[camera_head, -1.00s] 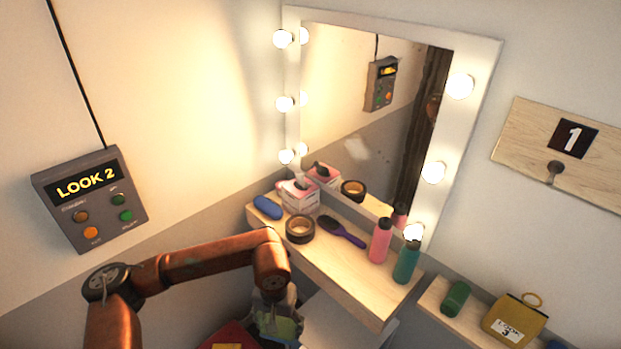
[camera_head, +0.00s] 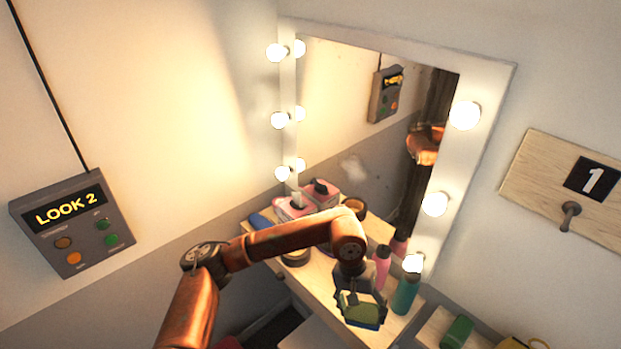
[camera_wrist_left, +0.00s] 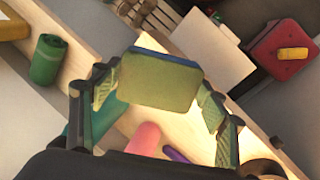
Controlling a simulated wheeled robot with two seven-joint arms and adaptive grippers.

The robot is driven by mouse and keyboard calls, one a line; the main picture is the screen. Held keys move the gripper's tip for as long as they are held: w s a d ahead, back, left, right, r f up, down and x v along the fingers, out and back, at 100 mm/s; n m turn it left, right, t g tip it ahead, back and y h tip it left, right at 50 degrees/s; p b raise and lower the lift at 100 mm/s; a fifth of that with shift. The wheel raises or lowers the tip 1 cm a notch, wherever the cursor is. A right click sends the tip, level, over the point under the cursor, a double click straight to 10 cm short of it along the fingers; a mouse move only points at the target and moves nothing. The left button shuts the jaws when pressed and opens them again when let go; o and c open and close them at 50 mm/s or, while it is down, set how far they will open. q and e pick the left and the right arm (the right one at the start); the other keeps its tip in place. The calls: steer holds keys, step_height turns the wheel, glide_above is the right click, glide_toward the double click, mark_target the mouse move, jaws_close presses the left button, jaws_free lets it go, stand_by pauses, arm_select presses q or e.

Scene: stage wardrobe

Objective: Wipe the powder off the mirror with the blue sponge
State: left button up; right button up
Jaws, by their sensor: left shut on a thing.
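The mirror (camera_head: 345,110) hangs in a white frame at the back. A pale powder smudge (camera_head: 352,166) shows on its lower middle. My left gripper (camera_head: 358,298) is shut on the blue sponge (camera_head: 362,316), held above the shelf's right part, apart from the mirror. The sponge has a green face and a blue body. In the left wrist view the sponge (camera_wrist_left: 158,82) sits between the two fingers, its green face toward the camera and a blue edge at the top. My right gripper is not in view.
The shelf (camera_head: 318,288) carries a blue object (camera_head: 259,220), a tissue box (camera_head: 293,209), tape, a pink bottle (camera_head: 382,266) and a teal bottle (camera_head: 404,295), close to my left gripper. Lit bulbs (camera_head: 464,115) line the frame. The wall before the mirror's upper part is free.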

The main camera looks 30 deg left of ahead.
arm_select(q)
steer(key=w+d+r+n+t+h+p, duration=0.2)
steer(key=w+d+r+n+h+p, duration=0.15)
steer(key=w+r, duration=0.45)
steer(key=w+a+r+n+t+h+p, duration=0.2)
steer(key=w+a+r+n+t+h, duration=0.15)
steer(key=w+a+r, duration=0.3)
steer(key=w+a+r+n+t+y+p, duration=0.2)
steer(key=w+a+r+n+t, duration=0.3)
steer(key=a, duration=0.6)
steer(key=w+a+n+t+y+p, duration=0.1)
steer(key=a+n+t+y+p, duration=0.15)
steer(key=a+t, duration=0.7)
steer(key=w+g, duration=0.1)
steer(key=w, duration=0.1)
steer(key=w+g, duration=0.1)
steer(key=w, duration=0.2)
steer(key=shift+w+a+g, duration=0.15)
steer(key=shift+w+g, duration=0.1)
steer(key=shift+g, duration=0.15)
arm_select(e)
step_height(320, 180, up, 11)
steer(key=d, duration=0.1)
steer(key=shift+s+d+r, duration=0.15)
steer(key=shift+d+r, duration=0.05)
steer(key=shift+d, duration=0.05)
